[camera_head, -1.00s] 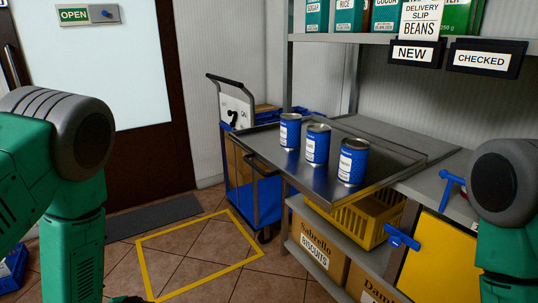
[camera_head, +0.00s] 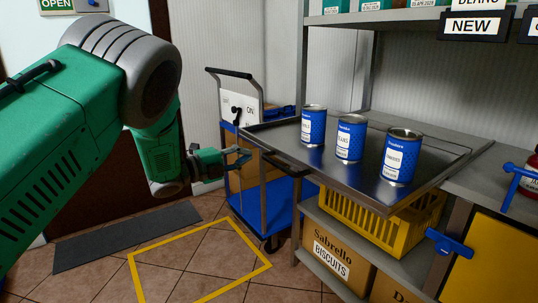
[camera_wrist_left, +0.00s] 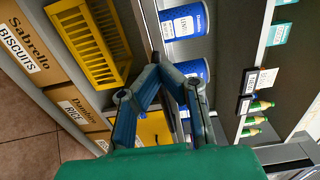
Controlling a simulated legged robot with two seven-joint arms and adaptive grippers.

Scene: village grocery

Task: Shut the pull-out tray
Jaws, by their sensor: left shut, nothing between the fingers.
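The metal pull-out tray (camera_head: 377,193) sticks out from the shelf at counter height, with a dark bar handle (camera_head: 284,165) along its front left edge. Three blue cans stand upright on it: a left can (camera_head: 313,128), a middle can (camera_head: 350,141) and a right can (camera_head: 399,160). My left gripper (camera_head: 246,155) is shut and empty, left of the tray's front edge and apparently short of the handle. In the left wrist view its fingers (camera_wrist_left: 154,72) meet in front of the tray edge and partly hide the cans. My right gripper is out of view.
A blue trolley (camera_head: 277,202) stands behind my left gripper. A yellow crate (camera_head: 373,219) and a biscuits box (camera_head: 337,262) sit below the tray. A yellow door with a blue handle (camera_head: 448,243) is at right. The yellow-marked floor square is clear.

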